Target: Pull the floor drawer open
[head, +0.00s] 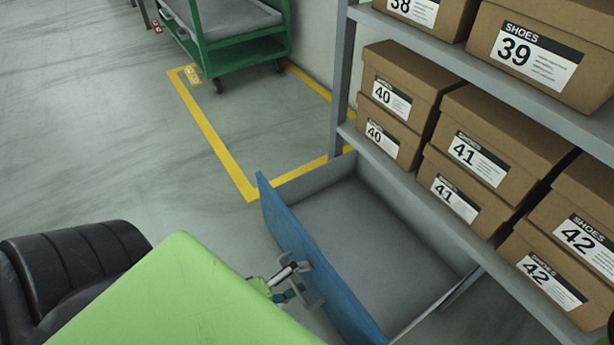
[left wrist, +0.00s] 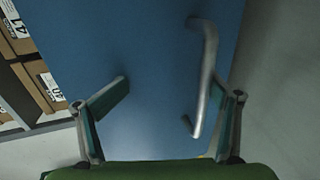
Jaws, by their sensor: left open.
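The floor drawer (head: 365,225) sits low under the shelf and stands pulled well out. Its inside is grey and looks empty. Its blue front (head: 315,265) has a grey bar handle (head: 314,292). My left gripper (head: 293,281) is at the outer side of this front, by the handle. In the left wrist view the blue front (left wrist: 150,40) fills the middle. The handle (left wrist: 206,70) lies close to the right fingertip. The left gripper (left wrist: 167,86) has its fingers spread wide; I cannot tell whether they touch the handle. My right gripper is not in view.
Shoe boxes (head: 480,150) stand on the grey shelf (head: 420,200) above the drawer. A green cart (head: 240,50) stands at the back inside a yellow floor marking (head: 215,135). The floor (head: 110,130) left of the drawer is clear.

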